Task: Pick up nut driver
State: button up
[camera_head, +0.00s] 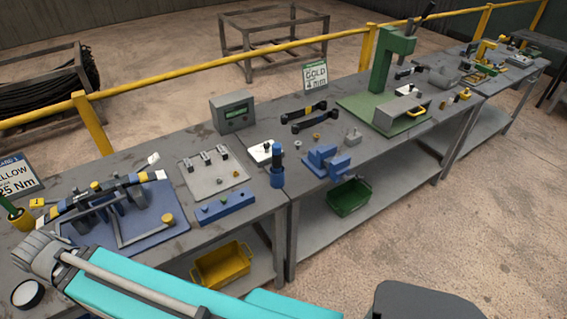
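I cannot tell for sure which thing is the nut driver. A tool with a green handle (10,207) leans in a yellow cup (22,219) at the left edge, partly cut off by the frame. My turquoise arm crosses the lower left, in front of the bench.
The grey bench (290,194) holds a blue fixture plate (175,233), a grey plate (190,182), a display box (232,113), a blue vise (326,161) and a green press (391,62). A yellow rail (190,69) runs behind. Yellow (222,268) and green (348,198) bins sit below.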

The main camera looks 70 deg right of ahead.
aim_at(276, 147)
jog(key=k, duration=2.25)
jog(key=z, duration=0.8)
jog(key=i, duration=1)
